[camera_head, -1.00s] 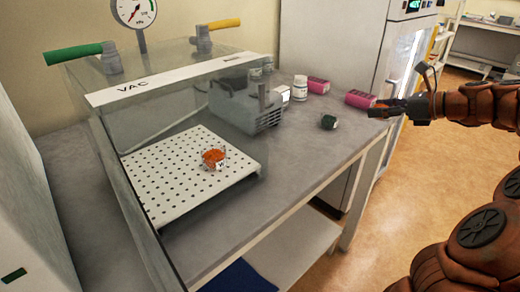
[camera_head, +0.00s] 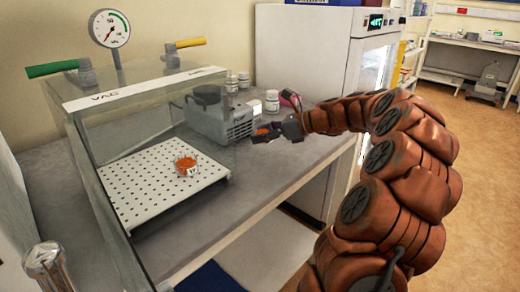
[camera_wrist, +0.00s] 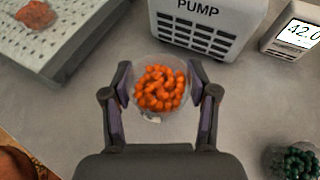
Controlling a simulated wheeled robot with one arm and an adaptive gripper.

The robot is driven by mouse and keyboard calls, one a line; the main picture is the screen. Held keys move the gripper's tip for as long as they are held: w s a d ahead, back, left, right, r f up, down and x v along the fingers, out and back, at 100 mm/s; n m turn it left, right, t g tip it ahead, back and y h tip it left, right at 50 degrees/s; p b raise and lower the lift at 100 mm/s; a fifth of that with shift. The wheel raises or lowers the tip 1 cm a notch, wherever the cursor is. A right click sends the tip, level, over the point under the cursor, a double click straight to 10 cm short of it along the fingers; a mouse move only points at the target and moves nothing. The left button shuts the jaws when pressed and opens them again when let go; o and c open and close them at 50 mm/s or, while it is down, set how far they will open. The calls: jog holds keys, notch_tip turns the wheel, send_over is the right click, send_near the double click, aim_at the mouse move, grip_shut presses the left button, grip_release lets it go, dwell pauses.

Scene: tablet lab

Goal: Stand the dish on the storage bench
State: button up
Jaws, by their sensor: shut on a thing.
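My gripper (camera_head: 267,133) is shut on a clear round dish (camera_wrist: 161,86) filled with orange pellets. The dish sits upright between the two fingers in the wrist view, over grey benchtop just in front of the pump. In the head view only a bit of its orange filling (camera_head: 263,131) shows at the fingertips. I cannot tell its exact height over the grey bench (camera_head: 285,163). Which bench is the storage bench is not marked.
The grey pump (camera_head: 225,118) stands behind the held dish, beside a display showing 42.0 (camera_wrist: 299,32). A dish of green pellets (camera_wrist: 293,162) is at lower right in the wrist view. Another bench (camera_head: 475,42) is far right.

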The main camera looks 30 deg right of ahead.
aim_at(263, 154)
jog(key=shift+f, duration=2.2)
jog(key=shift+f, duration=0.1)
jog(key=o, duration=1.2)
jog(key=shift+s+d+r, duration=0.1)
jog(key=shift+r, duration=0.1)
jog(key=v, duration=1.1)
jog(key=shift+s+d+r, duration=0.15)
jog(key=shift+s, duration=0.05)
jog(key=shift+s, duration=0.1)
